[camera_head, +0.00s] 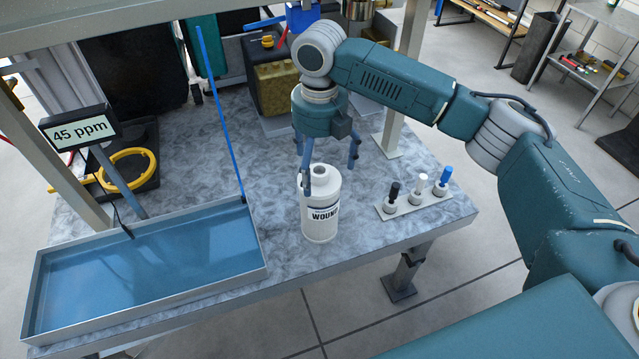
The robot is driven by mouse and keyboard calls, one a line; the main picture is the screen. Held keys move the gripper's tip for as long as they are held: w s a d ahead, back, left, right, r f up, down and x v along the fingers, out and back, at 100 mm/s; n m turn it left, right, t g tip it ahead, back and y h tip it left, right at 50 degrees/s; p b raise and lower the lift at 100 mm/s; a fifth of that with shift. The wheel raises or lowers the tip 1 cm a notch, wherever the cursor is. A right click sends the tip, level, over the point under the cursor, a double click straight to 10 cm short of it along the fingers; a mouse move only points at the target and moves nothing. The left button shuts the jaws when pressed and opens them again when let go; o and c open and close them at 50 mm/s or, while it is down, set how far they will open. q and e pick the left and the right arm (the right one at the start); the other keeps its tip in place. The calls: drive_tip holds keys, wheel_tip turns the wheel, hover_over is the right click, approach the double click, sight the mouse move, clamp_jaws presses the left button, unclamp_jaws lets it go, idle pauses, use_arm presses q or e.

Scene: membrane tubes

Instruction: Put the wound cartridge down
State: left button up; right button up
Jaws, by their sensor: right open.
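The wound cartridge (321,228) is a white bottle-shaped cylinder with a short neck and a label reading "WOUND". It stands upright on the grey mottled table (285,200), near the front edge. My right gripper (330,164) points down at its top, with the fingers spread. One finger overlaps the upper left of the cartridge in the picture, and another hangs beyond its right side. I cannot tell whether any finger touches it. My left gripper is not in view.
A shallow tray of blue water (150,265) fills the table's left side, beside a display reading "45 ppm" (78,128). A small rack (425,201) with black, white and blue-topped pieces stands right of the cartridge. A blue rod (219,112) rises from the tray's corner.

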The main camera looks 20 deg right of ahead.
wheel_tip(320, 180, up, 6)
drive_tip(key=shift+f+b, duration=0.25)
drive_tip(key=shift+b, duration=0.2)
